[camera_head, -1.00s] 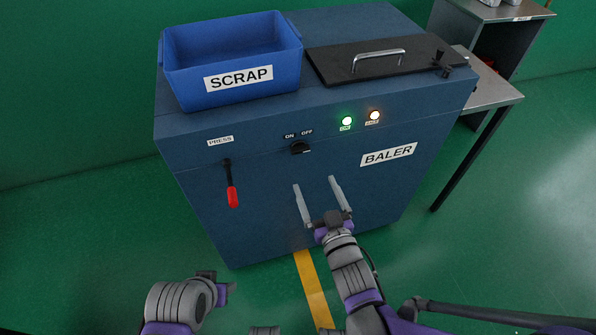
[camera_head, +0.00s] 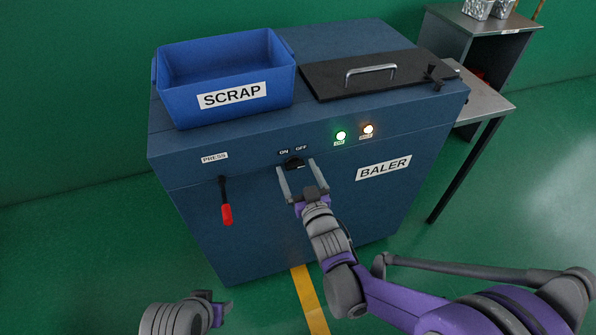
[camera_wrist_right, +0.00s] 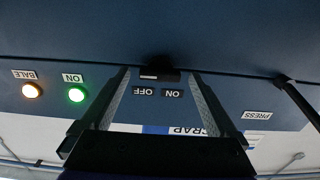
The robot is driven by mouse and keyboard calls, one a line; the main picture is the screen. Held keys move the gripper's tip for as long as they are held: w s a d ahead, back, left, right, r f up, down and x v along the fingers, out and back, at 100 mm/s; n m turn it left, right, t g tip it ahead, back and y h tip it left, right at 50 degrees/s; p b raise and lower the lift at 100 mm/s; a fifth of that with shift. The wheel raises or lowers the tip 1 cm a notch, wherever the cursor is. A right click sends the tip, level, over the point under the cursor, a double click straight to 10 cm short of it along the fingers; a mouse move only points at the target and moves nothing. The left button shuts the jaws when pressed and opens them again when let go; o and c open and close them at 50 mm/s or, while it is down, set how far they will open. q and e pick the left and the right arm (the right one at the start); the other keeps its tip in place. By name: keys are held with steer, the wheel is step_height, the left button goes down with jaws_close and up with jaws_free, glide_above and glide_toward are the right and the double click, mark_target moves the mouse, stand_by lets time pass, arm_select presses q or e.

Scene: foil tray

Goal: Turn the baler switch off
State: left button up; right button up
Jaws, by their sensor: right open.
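The baler switch (camera_head: 294,162) is a black knob on the front of the blue baler (camera_head: 200,190), below the ON and OFF labels. In the right wrist view the switch (camera_wrist_right: 160,70) has a pale mark on the side of the OFF label (camera_wrist_right: 146,91); I cannot tell its setting from this. My right gripper (camera_head: 297,165) is open, its two fingers on either side of the knob, with no visible grip on it. The fingers also show in the right wrist view (camera_wrist_right: 159,72). My left gripper (camera_head: 216,309) is low at the left; its jaws are unclear.
A green lamp (camera_head: 341,135) and a warm white lamp (camera_head: 368,129) are lit. A red-handled press lever (camera_head: 227,212) hangs left of the switch. A blue scrap bin (camera_head: 180,105) and a black lid (camera_head: 330,84) are on top. A side table (camera_head: 487,105) stands at right.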

steer(key=shift+c, duration=0.3)
steer(key=c, duration=1.3)
steer(key=shift+n, duration=0.4)
steer(key=n+p, duration=0.1)
steer(key=n, duration=0.4)
steer(key=shift+n+p, duration=0.3)
steer(key=shift+p, duration=0.05)
steer(key=n+p, duration=0.1)
steer(key=n, duration=0.4)
steer(key=shift+n, duration=0.4)
steer(key=o, duration=1.4)
steer(key=shift+c, duration=0.2)
